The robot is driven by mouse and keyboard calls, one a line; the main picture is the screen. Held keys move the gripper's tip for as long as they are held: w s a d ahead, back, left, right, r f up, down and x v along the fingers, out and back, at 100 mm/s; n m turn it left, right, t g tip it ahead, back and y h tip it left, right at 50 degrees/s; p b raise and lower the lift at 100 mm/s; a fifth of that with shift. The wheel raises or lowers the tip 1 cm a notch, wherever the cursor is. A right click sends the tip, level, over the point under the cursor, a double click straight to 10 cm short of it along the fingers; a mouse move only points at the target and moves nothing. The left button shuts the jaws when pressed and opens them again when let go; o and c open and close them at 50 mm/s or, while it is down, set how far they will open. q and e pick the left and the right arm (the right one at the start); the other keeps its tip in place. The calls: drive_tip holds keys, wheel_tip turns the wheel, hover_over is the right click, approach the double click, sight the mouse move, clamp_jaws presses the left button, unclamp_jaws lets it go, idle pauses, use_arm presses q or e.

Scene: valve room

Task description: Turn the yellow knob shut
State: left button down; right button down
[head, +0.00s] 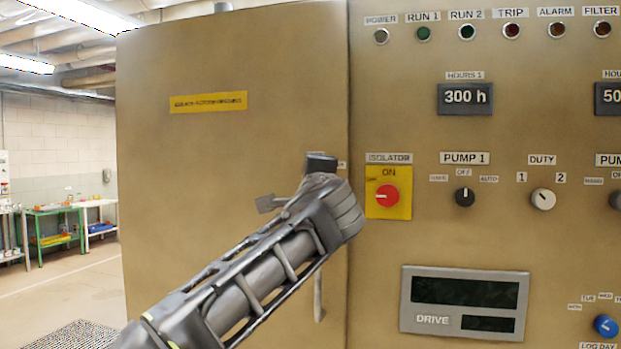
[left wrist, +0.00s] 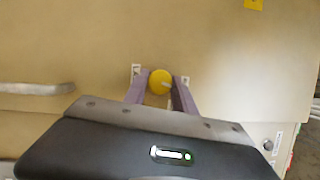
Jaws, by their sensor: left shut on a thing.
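The yellow knob (left wrist: 160,82) sits on the tan cabinet door and shows as a small round knob with a light pointer mark in the left wrist view. My left gripper (left wrist: 159,91) has one finger on each side of it and is shut on it. In the head view my left gripper (head: 325,200) is against the door near its right edge and hides the knob. My right gripper is in neither view.
Right of my left gripper is a red isolator switch (head: 388,196) on a yellow plate, with a black pump selector (head: 464,197) and a white duty selector (head: 543,199). A bar handle (left wrist: 36,88) stands out from the door. A yellow label (head: 208,102) is higher up.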

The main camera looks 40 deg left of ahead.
use_arm(q)
drive_tip(key=shift+n+g+h+p, duration=0.3)
drive_tip(key=shift+n+g+p, duration=0.3)
drive_tip(key=shift+n, duration=0.9)
drive_tip(key=c, duration=1)
unclamp_jaws()
drive_tip(key=shift+s, duration=0.1)
drive_tip(key=b+v, duration=0.2)
drive_tip(key=v, duration=0.5)
drive_tip(key=shift+s+d, duration=0.2)
drive_tip(key=shift+d, duration=0.05)
